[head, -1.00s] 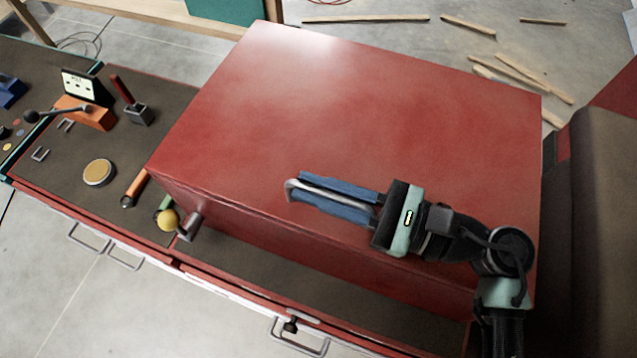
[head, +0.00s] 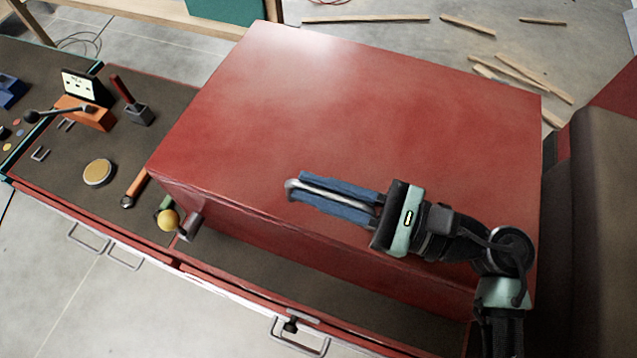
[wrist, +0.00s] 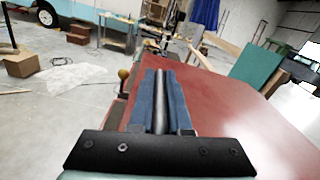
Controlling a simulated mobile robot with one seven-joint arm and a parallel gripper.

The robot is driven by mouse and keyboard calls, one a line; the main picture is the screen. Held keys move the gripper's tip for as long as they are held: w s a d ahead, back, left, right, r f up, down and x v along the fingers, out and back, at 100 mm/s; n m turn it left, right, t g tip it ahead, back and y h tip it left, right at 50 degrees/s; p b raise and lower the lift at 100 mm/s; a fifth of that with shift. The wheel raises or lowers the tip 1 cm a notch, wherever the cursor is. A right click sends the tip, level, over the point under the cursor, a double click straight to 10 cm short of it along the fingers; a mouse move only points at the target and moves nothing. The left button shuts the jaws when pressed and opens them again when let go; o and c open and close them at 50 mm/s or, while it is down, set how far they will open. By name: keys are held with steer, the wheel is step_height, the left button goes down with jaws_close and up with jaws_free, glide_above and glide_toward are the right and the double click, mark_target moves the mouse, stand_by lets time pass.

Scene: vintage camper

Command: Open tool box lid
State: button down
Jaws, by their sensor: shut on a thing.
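The red tool box (head: 420,120) fills the middle of the head view. Its lid lies flat and looks closed, with no gap that I can make out. A grey metal handle (head: 291,185) shows at the front of the lid and between the fingers in the wrist view (wrist: 159,100). My gripper (head: 293,188) lies low along the front edge of the lid, pointing left. Its blue fingers are shut on the handle, one on each side. The fingers and wrist hide part of the lid's front edge.
The box stands on a dark-topped red bench with drawer handles (head: 298,340). A yellow-knobbed lever (head: 169,220) is close to the box's left front corner. A brown padded block (head: 605,190) stands right.

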step_height(320, 180, up, 10)
steer(key=w+m+p, duration=0.2)
steer(key=m+p, duration=0.4)
steer(key=p, duration=0.3)
steer(key=shift+w+d+p, duration=0.35)
steer(key=shift+d, duration=0.1)
steer(key=shift+f, duration=0.1)
steer(key=c, duration=0.9)
jaws_free()
steer(key=shift+f, duration=0.1)
steer(key=shift+b+v, duration=3.8)
steer(key=shift+v, duration=2.75)
steer(key=shift+a, duration=0.1)
